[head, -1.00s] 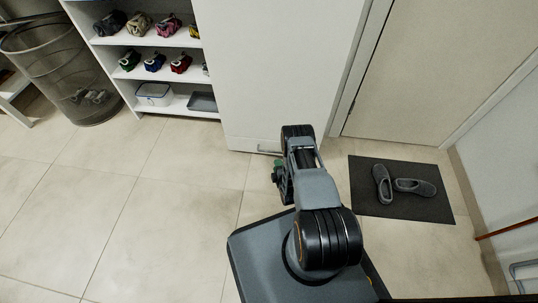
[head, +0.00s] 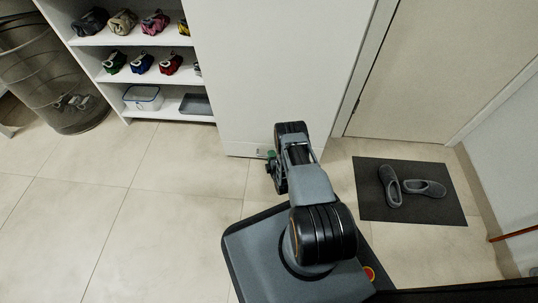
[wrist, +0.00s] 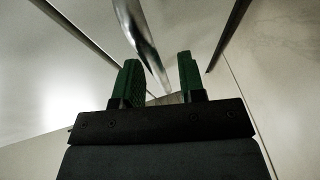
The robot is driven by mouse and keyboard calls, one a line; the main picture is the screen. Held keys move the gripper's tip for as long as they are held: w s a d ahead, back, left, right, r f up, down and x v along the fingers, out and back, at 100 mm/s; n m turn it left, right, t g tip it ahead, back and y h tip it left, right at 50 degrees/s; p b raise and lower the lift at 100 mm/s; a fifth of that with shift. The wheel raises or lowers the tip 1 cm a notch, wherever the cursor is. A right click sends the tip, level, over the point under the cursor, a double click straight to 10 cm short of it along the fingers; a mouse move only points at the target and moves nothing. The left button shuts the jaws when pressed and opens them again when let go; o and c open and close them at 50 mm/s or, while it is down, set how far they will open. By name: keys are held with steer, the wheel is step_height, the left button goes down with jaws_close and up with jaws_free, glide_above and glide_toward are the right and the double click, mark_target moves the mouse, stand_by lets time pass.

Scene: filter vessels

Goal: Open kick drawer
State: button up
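The kick drawer is low at the foot of the white cabinet (head: 270,60). Its front is largely hidden behind my arm in the head view, and I see no clear gap there. In the wrist view a shiny metal bar handle (wrist: 149,50) runs between the lines of my two green fingers. My gripper (wrist: 160,80) is open, with the fingers apart on either side of the bar's near end. I cannot tell whether either finger touches it. In the head view my gripper (head: 269,158) is low, close to the cabinet's bottom edge.
An open shelf (head: 117,90) with small bags and bins stands left of the cabinet, beside a mesh basket (head: 45,70). At right, a dark mat (head: 415,208) with grey slippers lies before a door (head: 450,70). The tiled floor at left is clear.

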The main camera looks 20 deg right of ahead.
steer(key=shift+w, duration=0.4)
jaws_close()
stand_by(0.4)
